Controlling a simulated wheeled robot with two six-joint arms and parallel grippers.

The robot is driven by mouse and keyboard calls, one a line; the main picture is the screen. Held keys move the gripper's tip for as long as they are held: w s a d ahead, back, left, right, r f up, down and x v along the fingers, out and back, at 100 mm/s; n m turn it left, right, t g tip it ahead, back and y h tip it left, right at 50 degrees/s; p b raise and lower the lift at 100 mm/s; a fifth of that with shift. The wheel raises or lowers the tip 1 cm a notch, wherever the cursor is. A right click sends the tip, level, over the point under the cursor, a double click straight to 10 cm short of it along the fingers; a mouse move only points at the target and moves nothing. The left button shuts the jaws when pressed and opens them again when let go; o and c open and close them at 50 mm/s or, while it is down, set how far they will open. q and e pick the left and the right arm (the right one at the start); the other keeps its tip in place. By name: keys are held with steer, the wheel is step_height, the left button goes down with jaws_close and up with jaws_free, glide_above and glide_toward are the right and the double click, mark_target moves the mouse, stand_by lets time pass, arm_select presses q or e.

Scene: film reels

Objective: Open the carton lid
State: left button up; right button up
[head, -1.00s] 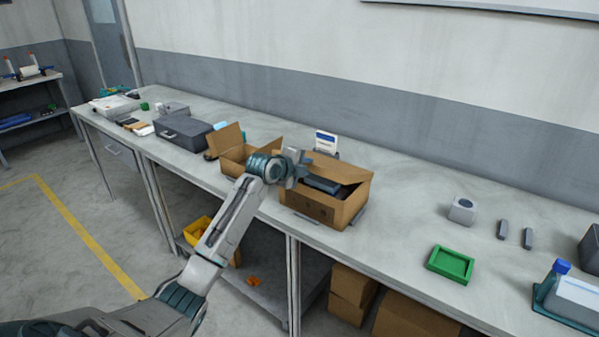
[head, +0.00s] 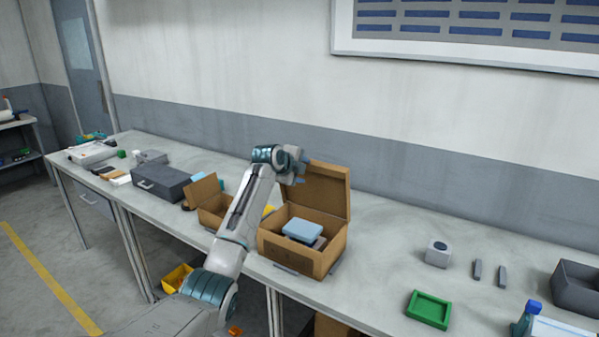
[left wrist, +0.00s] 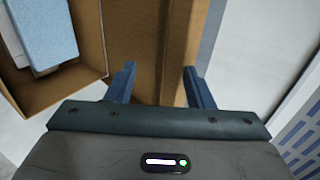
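The brown carton (head: 287,259) stands on the workbench, with its lid (head: 328,192) raised roughly upright at the back. A light blue box (head: 302,230) and a grey item show inside. My left gripper (head: 302,168) is at the lid's upper left edge. In the left wrist view, the left gripper's (left wrist: 160,82) two fingers are apart, with the cardboard lid (left wrist: 147,30) between and beyond them; I cannot tell whether they touch it. The blue box (left wrist: 45,30) shows in the open carton at left. My right gripper is not in view.
A smaller open carton (head: 212,212) stands left of the carton, behind my arm. A dark grey case (head: 160,183) lies farther left. To the right are a grey block (head: 438,253), a green tray (head: 428,310) and a dark bin (head: 580,287).

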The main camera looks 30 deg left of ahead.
arm_select(q)
steer(key=s+r+p, duration=0.5)
steer(key=r+p, duration=0.4)
steer(key=r, duration=0.2)
steer(key=shift+a+r, duration=0.15)
steer(key=shift+r, duration=0.05)
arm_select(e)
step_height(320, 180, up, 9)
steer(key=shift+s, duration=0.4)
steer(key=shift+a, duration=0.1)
arm_select(q)
steer(key=shift+p, duration=0.35)
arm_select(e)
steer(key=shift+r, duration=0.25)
